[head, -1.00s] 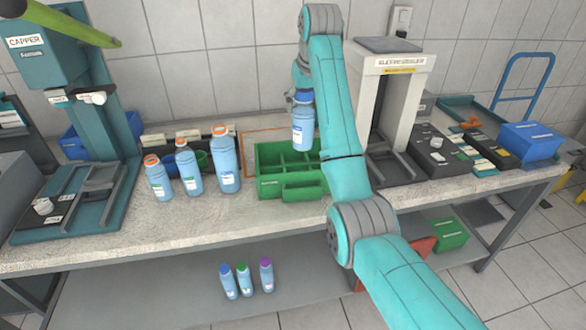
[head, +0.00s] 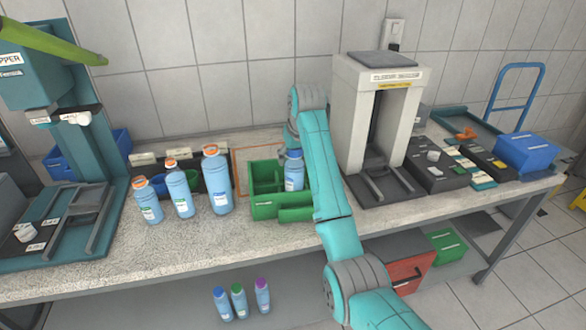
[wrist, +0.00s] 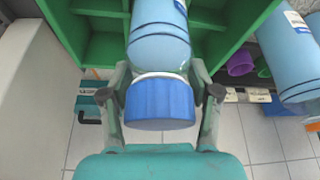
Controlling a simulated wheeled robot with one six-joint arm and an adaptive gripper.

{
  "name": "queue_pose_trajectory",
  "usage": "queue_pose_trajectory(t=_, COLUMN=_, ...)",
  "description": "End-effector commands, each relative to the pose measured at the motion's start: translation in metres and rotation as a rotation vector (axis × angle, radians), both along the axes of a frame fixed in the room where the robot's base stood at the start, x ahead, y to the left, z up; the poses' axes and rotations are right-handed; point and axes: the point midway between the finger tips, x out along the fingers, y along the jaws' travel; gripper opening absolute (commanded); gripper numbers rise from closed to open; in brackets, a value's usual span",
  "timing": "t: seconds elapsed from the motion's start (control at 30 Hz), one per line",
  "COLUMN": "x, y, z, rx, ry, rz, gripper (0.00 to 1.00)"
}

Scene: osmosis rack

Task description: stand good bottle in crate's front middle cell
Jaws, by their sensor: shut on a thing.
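A light blue bottle with a dark blue cap (head: 294,173) stands upright at the green crate (head: 265,211), its lower end among the crate's walls. The wrist view shows the bottle (wrist: 160,40) between green dividers. Which cell it is in, and whether it touches the floor, I cannot tell. My gripper (wrist: 162,98) is shut on the bottle at its cap and neck, one finger on each side. In the head view my arm covers the crate's right part and most of the gripper.
Several orange-capped bottles, one of them tall (head: 217,180), stand left of the crate. A grey-white arch-shaped machine (head: 357,110) stands close on the right. Small bottles (head: 238,300) stand on the lower shelf. Bare worktop lies in front of the orange-capped bottles.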

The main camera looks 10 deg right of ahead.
Motion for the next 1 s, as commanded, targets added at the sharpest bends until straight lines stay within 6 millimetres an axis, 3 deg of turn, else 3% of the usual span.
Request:
queue_pose_trajectory(t=0.17, x=0.000, y=0.000, z=-0.009, rx=0.000, ry=-0.001, rz=0.000, gripper=0.00)
queue_pose_trajectory(t=0.43, x=0.000, y=0.000, z=-0.041, rx=0.000, ry=-0.001, rz=0.000, gripper=0.00)
queue_pose_trajectory(t=0.8, x=0.000, y=0.000, z=-0.045, rx=0.000, ry=-0.002, rz=0.000, gripper=0.00)
queue_pose_trajectory(t=0.83, x=0.000, y=0.000, z=-0.046, rx=0.000, ry=-0.001, rz=0.000, gripper=0.67)
queue_pose_trajectory(t=0.9, x=0.000, y=0.000, z=-0.046, rx=0.000, ry=-0.001, rz=0.000, gripper=0.84)
queue_pose_trajectory(t=1.0, x=0.000, y=0.000, z=-0.046, rx=0.000, ry=0.000, rz=0.000, gripper=0.87)
